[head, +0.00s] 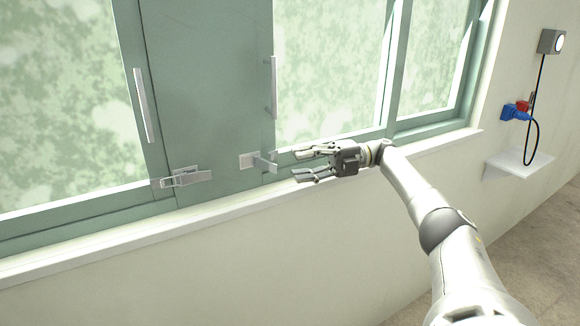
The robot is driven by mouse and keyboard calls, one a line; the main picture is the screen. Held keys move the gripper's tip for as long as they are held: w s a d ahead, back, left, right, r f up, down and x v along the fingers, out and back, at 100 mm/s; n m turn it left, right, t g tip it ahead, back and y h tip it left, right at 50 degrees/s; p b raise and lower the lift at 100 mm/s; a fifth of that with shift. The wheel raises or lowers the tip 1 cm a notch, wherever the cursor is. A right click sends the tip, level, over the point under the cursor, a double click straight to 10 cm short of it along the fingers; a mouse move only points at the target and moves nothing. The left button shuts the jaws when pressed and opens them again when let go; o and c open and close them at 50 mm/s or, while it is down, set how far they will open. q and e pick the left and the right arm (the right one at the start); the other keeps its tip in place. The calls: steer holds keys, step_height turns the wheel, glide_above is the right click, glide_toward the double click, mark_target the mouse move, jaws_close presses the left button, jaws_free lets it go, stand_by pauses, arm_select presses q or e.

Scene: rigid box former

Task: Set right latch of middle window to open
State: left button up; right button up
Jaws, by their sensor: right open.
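The middle window (205,80) is a green-framed panel between two panes of frosted-looking glass. Its right latch (255,161) is a small metal piece at the panel's lower right, with an arm that sticks out from its plate. A left latch (182,178) lies flat across the frame at the panel's lower left. My right gripper (300,165) is open and empty, just right of the right latch, with its fingers pointing left toward it. A small gap shows between the fingertips and the latch. My left gripper is not in view.
A vertical handle (145,105) is on the left frame and another handle (273,88) on the right edge of the panel. A white sill (120,235) runs below the windows. A small wall shelf (519,165) with a blue plug (516,111) above it is at the right.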

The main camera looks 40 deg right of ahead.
steer(key=shift+v, duration=1.15)
